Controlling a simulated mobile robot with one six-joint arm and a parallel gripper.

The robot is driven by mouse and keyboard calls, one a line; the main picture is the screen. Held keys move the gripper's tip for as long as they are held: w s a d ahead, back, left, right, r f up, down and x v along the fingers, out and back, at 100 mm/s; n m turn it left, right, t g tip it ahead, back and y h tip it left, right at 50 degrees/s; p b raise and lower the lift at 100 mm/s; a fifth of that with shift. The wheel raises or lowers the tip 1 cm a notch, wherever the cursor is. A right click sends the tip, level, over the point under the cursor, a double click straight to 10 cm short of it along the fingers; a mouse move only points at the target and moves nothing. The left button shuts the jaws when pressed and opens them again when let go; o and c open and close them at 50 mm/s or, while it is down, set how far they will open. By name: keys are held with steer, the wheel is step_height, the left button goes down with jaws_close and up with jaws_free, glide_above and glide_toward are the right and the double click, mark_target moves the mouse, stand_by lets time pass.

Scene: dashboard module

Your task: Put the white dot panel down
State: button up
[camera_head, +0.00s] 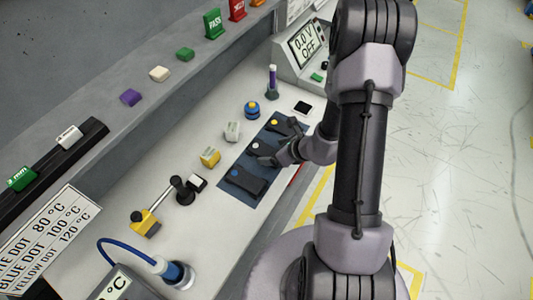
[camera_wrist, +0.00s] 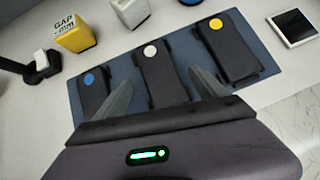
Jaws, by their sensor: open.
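The white dot panel (camera_wrist: 162,78) is a black slab with a white dot at its far end. It lies on the blue-grey mat between the blue dot panel (camera_wrist: 92,90) and the yellow dot panel (camera_wrist: 228,50). My gripper (camera_wrist: 165,92) is open, with one finger on each side of the white dot panel's near part. The near end of that panel is hidden by my gripper body. In the head view my gripper (camera_head: 268,160) is low over the mat (camera_head: 234,192), at the middle panel.
A black stand (camera_head: 183,190) and a probe holder (camera_head: 174,272) are further left along the bench.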

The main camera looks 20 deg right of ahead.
mark_target(266, 152)
steer(key=shift+x, duration=1.25)
steer(key=shift+r, duration=0.1)
steer(key=c, duration=1.6)
